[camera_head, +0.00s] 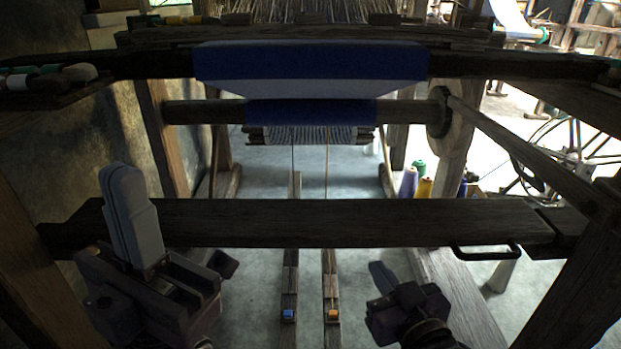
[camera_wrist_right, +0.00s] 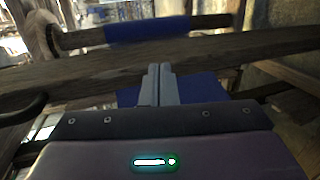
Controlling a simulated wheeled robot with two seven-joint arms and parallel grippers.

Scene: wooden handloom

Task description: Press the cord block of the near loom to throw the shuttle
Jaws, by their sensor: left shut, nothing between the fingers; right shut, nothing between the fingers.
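The near loom (camera_head: 300,222) fills the head view, with blue cloth (camera_head: 310,62) over its upper beam and more on the roll below. I cannot make out the cord block with certainty. Two treadles hang low in the middle, one with a blue block (camera_head: 288,314) and one with an orange block (camera_head: 333,315). My left gripper (camera_head: 122,170) is shut and empty, pointing up in front of the plank's left end. My right gripper (camera_head: 382,275) is shut and empty, low and right of the treadles. Its closed fingers (camera_wrist_right: 160,72) point toward the loom in the right wrist view.
A broad plank crosses between me and the cloth, with a black handle (camera_head: 487,253) at its right. Bobbins lie on a ledge (camera_head: 40,98) at the left. Yarn cones (camera_head: 409,181) stand on the floor behind. Thick posts flank both sides.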

